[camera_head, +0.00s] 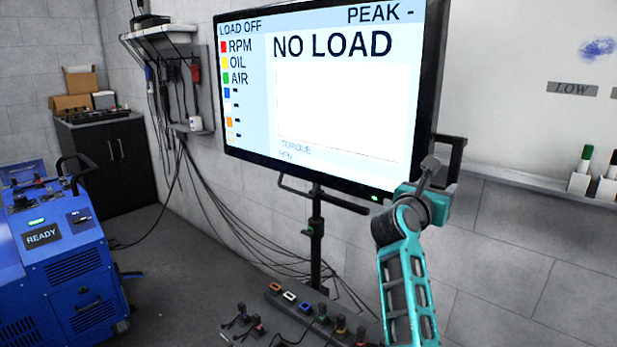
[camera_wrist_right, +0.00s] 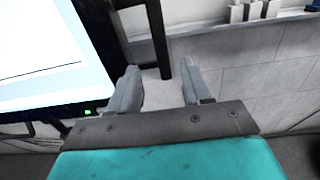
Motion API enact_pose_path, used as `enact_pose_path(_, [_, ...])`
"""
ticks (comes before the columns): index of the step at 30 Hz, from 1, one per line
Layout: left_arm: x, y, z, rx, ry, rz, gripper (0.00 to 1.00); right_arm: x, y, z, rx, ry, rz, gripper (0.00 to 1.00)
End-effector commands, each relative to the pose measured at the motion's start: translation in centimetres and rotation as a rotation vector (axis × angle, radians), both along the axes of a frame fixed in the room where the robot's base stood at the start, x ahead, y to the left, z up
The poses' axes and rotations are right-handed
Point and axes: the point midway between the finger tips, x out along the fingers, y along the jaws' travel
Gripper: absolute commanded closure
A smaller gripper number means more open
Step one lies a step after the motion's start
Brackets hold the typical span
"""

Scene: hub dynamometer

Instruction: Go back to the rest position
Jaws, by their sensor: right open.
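My right arm, teal and dark grey, reaches up from the bottom of the head view. My right gripper (camera_head: 431,168) is in front of the lower right corner of the big display (camera_head: 330,90). In the right wrist view, the gripper (camera_wrist_right: 157,82) shows two grey fingers spread apart with nothing held between them. A dark upright bar (camera_wrist_right: 159,40) of the handle at the display's right side (camera_head: 461,150) appears between and beyond the fingertips. I cannot tell how far it is from them. My left gripper is not in view.
A blue machine (camera_head: 65,260) reading READY stands at the left. A black cabinet (camera_head: 105,165) is in the far corner. The display's black stand (camera_head: 316,235) and a row of controls (camera_head: 310,315) are below. A ledge with markers (camera_head: 560,186) runs along the right wall.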

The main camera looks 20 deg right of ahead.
Motion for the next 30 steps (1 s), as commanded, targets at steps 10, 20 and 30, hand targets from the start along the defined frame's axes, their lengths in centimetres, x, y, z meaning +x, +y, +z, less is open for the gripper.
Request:
enact_pose_path(10, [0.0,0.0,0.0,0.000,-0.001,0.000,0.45,-1.2,2.3,-0.7,-0.403,0.247,0.018,0.51])
enact_pose_path(20, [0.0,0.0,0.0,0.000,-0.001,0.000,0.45,-2.5,16.7,-9.9,-1.510,0.925,0.244,0.51])
enact_pose_path(30, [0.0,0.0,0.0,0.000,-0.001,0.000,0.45,-13.3,28.7,-29.0,-2.578,1.387,0.630,0.51])
